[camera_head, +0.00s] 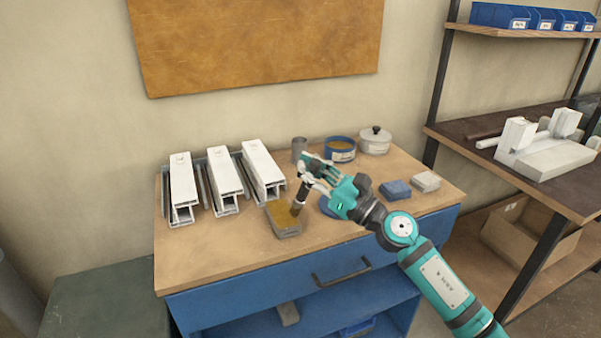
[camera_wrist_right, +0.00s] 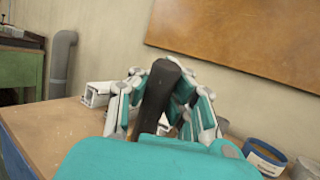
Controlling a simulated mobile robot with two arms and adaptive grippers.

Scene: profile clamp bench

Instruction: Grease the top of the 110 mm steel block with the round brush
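A grey block (camera_head: 287,234) with a yellow-brown, grease-coloured top sits near the front middle of the bench; I take it for the steel block. My right gripper (camera_head: 306,178) is shut on the round brush (camera_head: 299,199), just above the block's back right part. The brush points down, slightly tilted, with its lower end at the yellow top; I cannot tell whether it touches. In the right wrist view its dark handle (camera_wrist_right: 156,97) stands between my fingers (camera_wrist_right: 160,112). A blue tin (camera_head: 340,157) with yellow content stands at the back. My left gripper is not in view.
Several white profiles (camera_head: 262,166) stand in dark holders left of the block. A grey cup (camera_head: 299,147), a lidded pot (camera_head: 374,142), a blue block (camera_head: 395,189) and a pale block (camera_head: 425,181) stand at the back and right. The bench's front left (camera_head: 205,262) is clear.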

